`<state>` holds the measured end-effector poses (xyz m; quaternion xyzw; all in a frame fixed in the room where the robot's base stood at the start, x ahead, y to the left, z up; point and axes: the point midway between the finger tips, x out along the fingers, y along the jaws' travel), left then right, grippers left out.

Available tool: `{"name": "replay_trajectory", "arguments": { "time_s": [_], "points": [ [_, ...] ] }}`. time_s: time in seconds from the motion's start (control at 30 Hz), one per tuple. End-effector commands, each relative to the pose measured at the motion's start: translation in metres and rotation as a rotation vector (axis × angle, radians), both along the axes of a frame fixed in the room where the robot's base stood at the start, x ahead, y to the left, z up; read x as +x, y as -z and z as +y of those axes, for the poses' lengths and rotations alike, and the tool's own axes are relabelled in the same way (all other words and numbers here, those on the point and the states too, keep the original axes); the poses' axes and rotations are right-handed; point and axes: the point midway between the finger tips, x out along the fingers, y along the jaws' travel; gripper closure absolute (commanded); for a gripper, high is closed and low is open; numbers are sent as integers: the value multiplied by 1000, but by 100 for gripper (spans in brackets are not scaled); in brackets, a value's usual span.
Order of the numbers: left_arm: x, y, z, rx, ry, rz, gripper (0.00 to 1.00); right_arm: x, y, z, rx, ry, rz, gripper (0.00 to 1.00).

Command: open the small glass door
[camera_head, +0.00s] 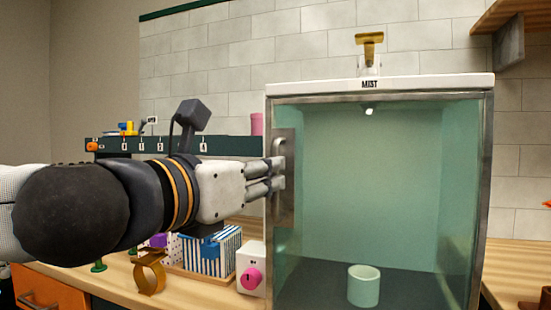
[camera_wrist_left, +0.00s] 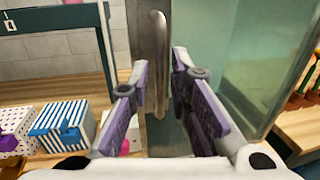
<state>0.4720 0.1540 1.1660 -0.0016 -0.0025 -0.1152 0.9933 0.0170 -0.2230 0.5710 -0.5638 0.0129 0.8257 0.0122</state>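The glass door (camera_head: 385,175) is the greenish, metal-framed front of a white-topped cabinet labelled MIST (camera_head: 369,84). It looks closed. A vertical metal bar handle (camera_head: 284,150) runs along its left edge and also shows in the left wrist view (camera_wrist_left: 160,35). My left gripper (camera_head: 279,174) reaches in from the left, with its fingertips at the handle. In the left wrist view its purple-padded fingers (camera_wrist_left: 161,64) are apart, one on each side of the handle, with visible gaps. Whether either finger touches the handle is unclear. My right gripper is not in view.
A pale green cup (camera_head: 364,286) stands inside the cabinet. A striped box (camera_head: 224,252), a white box with a pink knob (camera_head: 251,278) and a brass ring stand (camera_head: 149,272) are on the wooden counter left of the cabinet. A dark green rail (camera_head: 232,146) runs behind my arm.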

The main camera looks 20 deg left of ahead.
Motion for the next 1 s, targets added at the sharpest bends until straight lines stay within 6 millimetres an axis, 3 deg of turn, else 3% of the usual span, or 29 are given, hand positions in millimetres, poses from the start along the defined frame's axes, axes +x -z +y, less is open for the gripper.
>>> {"name": "replay_trajectory", "arguments": {
  "time_s": [0.1, 0.23, 0.5, 0.6, 1.0],
  "points": [
    [23, 6, -5, 1, 0, 7, 82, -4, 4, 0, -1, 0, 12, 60],
    [33, 6, -8, 1, 0, 5, 82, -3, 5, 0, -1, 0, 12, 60],
    [35, 4, -8, 1, 0, 3, 82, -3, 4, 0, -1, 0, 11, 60],
    [35, 4, -8, 1, 0, 3, 100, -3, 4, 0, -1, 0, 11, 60],
    [36, 4, -8, 0, -1, 3, 100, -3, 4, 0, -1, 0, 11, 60]
  ]
}}
